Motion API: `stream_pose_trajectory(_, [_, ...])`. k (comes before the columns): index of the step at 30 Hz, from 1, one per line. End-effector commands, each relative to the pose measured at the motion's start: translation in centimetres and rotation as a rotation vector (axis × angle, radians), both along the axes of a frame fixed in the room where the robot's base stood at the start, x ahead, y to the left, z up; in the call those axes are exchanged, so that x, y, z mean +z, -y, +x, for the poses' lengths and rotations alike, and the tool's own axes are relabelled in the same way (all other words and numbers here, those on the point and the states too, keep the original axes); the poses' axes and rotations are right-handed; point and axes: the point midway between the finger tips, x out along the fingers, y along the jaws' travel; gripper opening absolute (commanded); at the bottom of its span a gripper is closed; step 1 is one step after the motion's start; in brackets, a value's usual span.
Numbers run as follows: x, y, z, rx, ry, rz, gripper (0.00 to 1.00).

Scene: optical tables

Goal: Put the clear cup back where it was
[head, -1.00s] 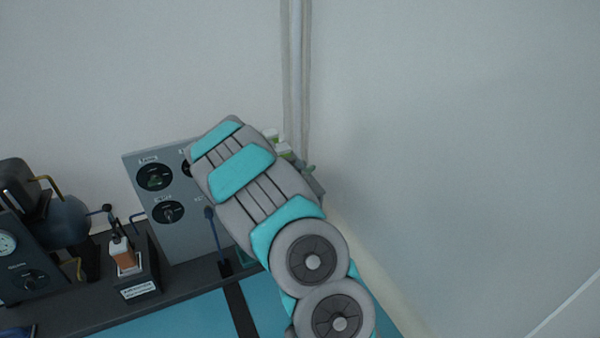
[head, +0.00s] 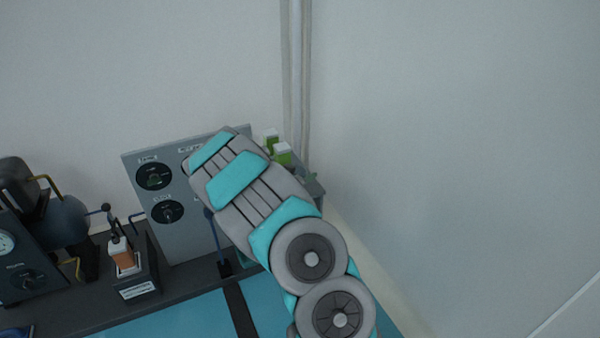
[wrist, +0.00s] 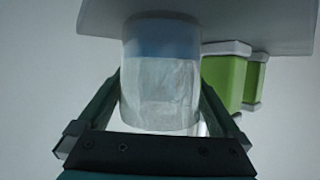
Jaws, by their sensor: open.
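The clear cup (wrist: 160,85) shows in the wrist view as a translucent, whitish cylinder with a bluish band near its top. It stands between the two fingers of my gripper (wrist: 160,95), which are open on either side of it. A small gap seems to show beside the cup, and whether either finger touches it I cannot tell. The cup's top overlaps a grey plate-like surface (wrist: 265,22) in the picture. In the head view my arm hides the cup and my gripper.
Green containers with pale caps (wrist: 226,75) are close right of the cup; they also show behind my arm in the head view (head: 282,155). A grey panel with dials (head: 180,235), a blue-handled lever (head: 218,245) and an orange-and-white item in a dark holder (head: 124,258) are left of my arm.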

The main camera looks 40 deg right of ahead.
Motion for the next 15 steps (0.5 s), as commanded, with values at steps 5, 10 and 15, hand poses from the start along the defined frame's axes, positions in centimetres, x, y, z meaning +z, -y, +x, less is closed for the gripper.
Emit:
stream_pose_trajectory(5, [0.7,-1.0,-0.3,0.002,0.000,-0.001,1.00])
stream_pose_trajectory(10, [1.7,-3.3,-1.3,0.002,-0.002,-0.002,1.00])
stream_pose_trajectory(15, [3.0,-5.8,-2.3,0.004,0.001,-0.001,1.00])
